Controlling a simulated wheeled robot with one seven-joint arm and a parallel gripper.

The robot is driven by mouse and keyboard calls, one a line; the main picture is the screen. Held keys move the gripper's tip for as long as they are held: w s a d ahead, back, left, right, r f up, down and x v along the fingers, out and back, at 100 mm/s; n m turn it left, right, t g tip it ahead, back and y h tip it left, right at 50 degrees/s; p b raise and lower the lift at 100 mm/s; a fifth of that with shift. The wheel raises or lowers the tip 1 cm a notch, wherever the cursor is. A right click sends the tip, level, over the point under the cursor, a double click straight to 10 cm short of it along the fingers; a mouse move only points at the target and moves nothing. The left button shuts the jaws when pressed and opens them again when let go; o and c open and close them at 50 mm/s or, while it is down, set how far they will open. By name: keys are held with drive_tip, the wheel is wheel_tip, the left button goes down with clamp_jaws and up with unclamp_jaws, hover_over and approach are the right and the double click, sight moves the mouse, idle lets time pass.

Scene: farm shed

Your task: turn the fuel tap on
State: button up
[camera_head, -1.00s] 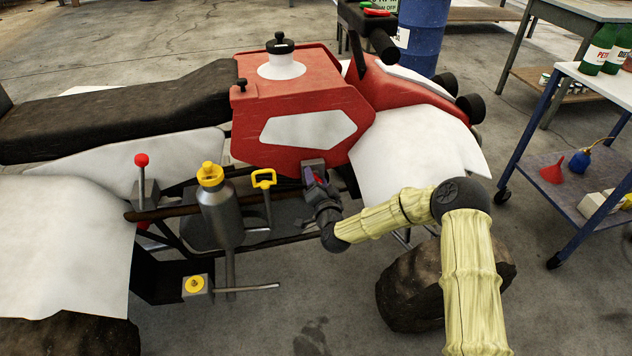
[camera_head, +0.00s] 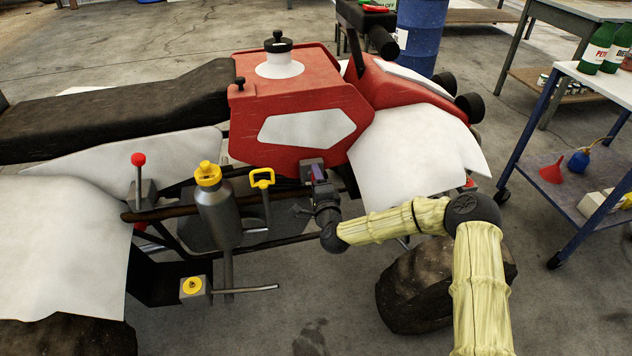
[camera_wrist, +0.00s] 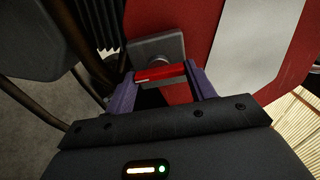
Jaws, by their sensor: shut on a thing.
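The fuel tap's grey body (camera_wrist: 155,47) is fixed to the lower side of the red tank (camera_head: 300,100). Its red lever (camera_wrist: 160,73) lies across the space between my two purple fingers in the wrist view, nearly level in that picture. My gripper (camera_wrist: 161,80) is shut on the lever, one finger at each end. In the head view my gripper (camera_head: 319,174) is at the tank's lower edge and hides most of the tap; the lever cannot be made out there.
Left of the tap stand a yellow-handled pull (camera_head: 262,180), a grey bottle with a yellow cap (camera_head: 214,200) and a red-knobbed lever (camera_head: 139,175). A white front fender (camera_head: 420,150) is close on the right. A blue-framed trolley (camera_head: 575,190) stands farther right.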

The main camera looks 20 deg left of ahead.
drive_tip(key=shift+s+f, duration=0.1)
drive_tip(key=shift+f, duration=0.05)
drive_tip(key=o, duration=1)
drive_tip(key=p+v, duration=0.3)
drive_tip(key=v, duration=1.4)
drive_tip(key=shift+s, duration=0.2)
